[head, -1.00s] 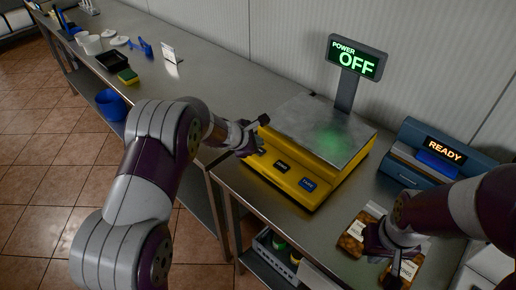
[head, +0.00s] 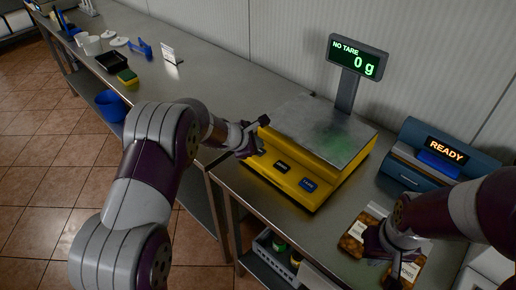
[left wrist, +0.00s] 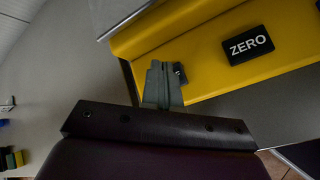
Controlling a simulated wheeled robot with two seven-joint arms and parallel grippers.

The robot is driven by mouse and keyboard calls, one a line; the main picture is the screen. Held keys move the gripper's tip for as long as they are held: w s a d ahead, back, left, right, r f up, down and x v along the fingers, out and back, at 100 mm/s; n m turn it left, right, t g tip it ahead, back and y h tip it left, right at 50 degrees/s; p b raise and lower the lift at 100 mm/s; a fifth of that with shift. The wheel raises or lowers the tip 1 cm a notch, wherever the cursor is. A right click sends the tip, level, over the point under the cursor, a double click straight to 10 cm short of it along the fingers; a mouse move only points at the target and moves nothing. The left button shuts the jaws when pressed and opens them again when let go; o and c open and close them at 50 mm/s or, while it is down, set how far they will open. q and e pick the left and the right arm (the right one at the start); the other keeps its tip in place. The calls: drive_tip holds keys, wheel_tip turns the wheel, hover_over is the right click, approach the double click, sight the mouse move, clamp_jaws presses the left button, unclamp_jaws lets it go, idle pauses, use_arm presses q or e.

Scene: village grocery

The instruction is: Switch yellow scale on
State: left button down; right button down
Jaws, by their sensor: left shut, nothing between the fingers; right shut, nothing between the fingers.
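The yellow scale (head: 296,182) stands on the metal counter with a bare steel plate (head: 322,128) on top. Its raised display (head: 357,58) is lit and reads "NO TARE 0 g". On its front face are a black button, labelled ZERO (left wrist: 250,45) in the left wrist view, and a blue button (head: 308,184). My left gripper (head: 256,148) is shut and empty at the left end of the front face; its fingertips (left wrist: 163,75) hide most of a small dark part there. I cannot tell if they touch it. My right gripper (head: 384,252) is shut over packets at the lower right.
A blue machine (head: 432,157) reading "READY" stands right of the scale. Brown packets (head: 358,232) lie in front of it, partly under my right gripper. A sponge (head: 128,77), a black tray (head: 113,62) and a small sign (head: 172,55) are on the counter further left.

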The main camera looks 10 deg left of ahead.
use_arm(q)
drive_tip(key=shift+r, duration=0.35)
wheel_tip(320, 180, up, 6)
drive_tip(key=p, duration=0.4)
drive_tip(key=shift+f+p, duration=0.15)
drive_tip(key=shift+p, duration=0.15)
